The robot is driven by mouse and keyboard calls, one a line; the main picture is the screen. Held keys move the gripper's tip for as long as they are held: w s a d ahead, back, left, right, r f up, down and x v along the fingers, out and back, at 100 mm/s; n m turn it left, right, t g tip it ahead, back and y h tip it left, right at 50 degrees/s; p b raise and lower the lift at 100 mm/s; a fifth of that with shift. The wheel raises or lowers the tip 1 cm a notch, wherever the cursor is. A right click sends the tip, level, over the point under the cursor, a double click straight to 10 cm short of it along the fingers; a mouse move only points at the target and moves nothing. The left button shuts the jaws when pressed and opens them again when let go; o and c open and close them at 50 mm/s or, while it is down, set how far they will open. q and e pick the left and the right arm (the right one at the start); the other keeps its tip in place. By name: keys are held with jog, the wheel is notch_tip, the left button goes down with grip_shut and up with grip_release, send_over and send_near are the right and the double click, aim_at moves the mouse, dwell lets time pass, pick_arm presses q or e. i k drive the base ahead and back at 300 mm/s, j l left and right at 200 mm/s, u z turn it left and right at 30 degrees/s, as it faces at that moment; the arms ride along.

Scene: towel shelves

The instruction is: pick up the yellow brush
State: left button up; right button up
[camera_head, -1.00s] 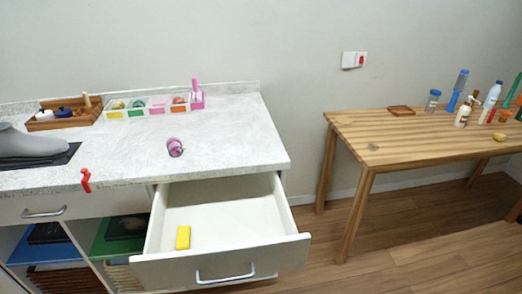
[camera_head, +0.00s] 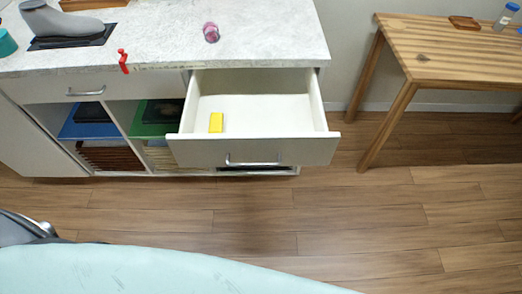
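A small yellow block-like thing (camera_head: 216,122), which may be the yellow brush, lies in the open white drawer (camera_head: 285,105), near its front left corner. Bristles cannot be made out at this size. The rest of the drawer is empty. Neither of my grippers shows in the head view.
The drawer juts out below a white counter (camera_head: 270,40) with a pink-purple item (camera_head: 211,32), a red clamp-like thing (camera_head: 123,61) and a grey foot form (camera_head: 60,20). A wooden table (camera_head: 450,65) stands at right. A light teal rounded surface (camera_head: 150,275) fills the bottom edge. Wood floor (camera_head: 330,210) between is clear.

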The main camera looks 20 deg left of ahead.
aim_at(216, 123)
jog(key=u, duration=1.1)
jog(key=i+j+z, duration=0.1)
jog(key=j+z, duration=0.15)
jog(key=z, duration=0.2)
jog(key=j+z, duration=0.3)
jog(key=z, duration=0.2)
